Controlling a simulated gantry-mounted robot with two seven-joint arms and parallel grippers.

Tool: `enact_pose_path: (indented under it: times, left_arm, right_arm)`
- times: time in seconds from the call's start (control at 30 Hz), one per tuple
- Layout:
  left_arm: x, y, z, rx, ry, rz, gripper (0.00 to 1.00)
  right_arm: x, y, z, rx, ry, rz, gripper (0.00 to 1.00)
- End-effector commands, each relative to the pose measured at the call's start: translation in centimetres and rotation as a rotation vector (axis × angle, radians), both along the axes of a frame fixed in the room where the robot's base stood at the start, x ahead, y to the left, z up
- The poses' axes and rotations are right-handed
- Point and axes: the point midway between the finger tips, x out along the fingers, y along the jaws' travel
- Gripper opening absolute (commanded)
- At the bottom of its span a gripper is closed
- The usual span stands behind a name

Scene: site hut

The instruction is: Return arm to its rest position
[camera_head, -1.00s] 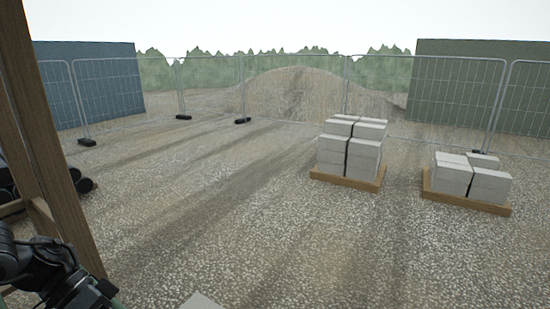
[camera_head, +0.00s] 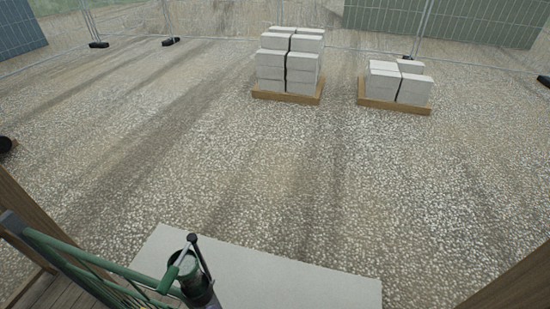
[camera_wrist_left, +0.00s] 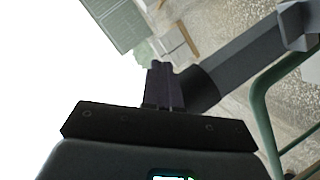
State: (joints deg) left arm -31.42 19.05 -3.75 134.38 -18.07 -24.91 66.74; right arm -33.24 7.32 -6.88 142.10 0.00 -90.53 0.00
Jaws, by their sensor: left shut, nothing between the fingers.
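My left gripper (camera_wrist_left: 163,84) shows in the left wrist view, its dark fingers together with nothing visible between them. Behind the fingers that view shows sky, tilted gravel ground and a dark grey bar (camera_wrist_left: 245,58). My right gripper is in neither current view.
A green railing (camera_head: 85,256) runs along the lower left, also showing in the wrist view (camera_wrist_left: 262,100). A green-and-dark upright object (camera_head: 187,272) stands before a pale slab (camera_head: 290,285). Timber edges frame both lower corners. Blocks on pallets (camera_head: 288,95) stand on gravel beyond.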

Motion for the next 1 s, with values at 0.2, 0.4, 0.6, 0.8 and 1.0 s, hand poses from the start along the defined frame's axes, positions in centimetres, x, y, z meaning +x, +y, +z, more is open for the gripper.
enact_pose_path:
  times: [0.2,0.4,0.6,0.8,1.0]
  left_arm:
    - [-2.8,2.1,-2.8,0.329,0.270,0.103,0.00]
    - [-7.5,4.6,-5.3,0.645,0.515,-0.065,0.00]
    - [-11.0,5.7,-6.9,0.826,0.651,-0.278,0.00]
    - [-11.4,5.8,-7.1,0.862,0.655,-0.328,0.00]
    - [-11.4,5.8,-7.1,0.862,0.655,-0.328,0.00]
  right_arm:
    - [0.0,0.0,0.4,0.002,0.000,-0.002,0.00]
    - [0.0,0.1,0.3,0.004,0.001,-0.003,0.00]
    - [0.0,0.2,0.3,0.009,0.000,-0.006,0.00]
    - [0.0,0.2,0.3,0.011,0.001,-0.007,0.00]
    - [0.0,0.2,0.3,0.011,0.001,-0.007,0.00]
